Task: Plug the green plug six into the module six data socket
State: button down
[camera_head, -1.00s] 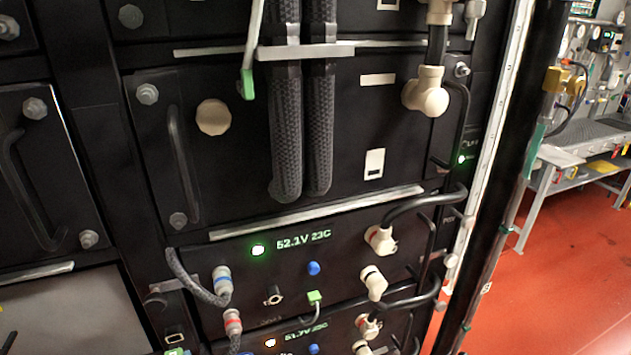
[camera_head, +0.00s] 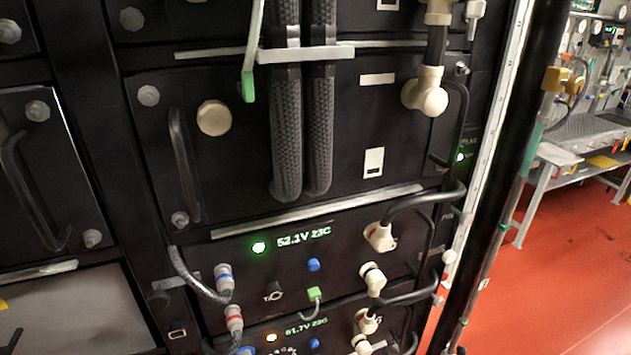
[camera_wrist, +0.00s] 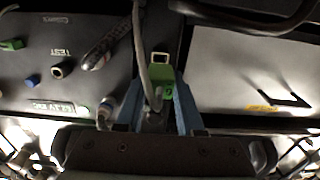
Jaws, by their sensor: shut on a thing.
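The green plug (camera_wrist: 160,80) is between the two blue fingers of my gripper (camera_wrist: 159,108) in the wrist view. My gripper is shut on it, and a grey cable (camera_wrist: 141,45) runs past it. A small pale-rimmed rectangular socket (camera_wrist: 161,57) is just beyond the plug's front end, nearly in line with it. I cannot tell whether they touch. In the head view a small rectangular socket (camera_head: 177,334) sits low on the rack's post, left of the cable connectors. My gripper and the held plug are not in the head view.
A second green plug (camera_head: 314,293) sits in the 52 V module, and a third (camera_head: 249,87) hangs higher up. The red floor at right is open.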

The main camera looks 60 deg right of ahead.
jog(key=shift+p+v, duration=0.5)
jog(key=shift+v, duration=0.85)
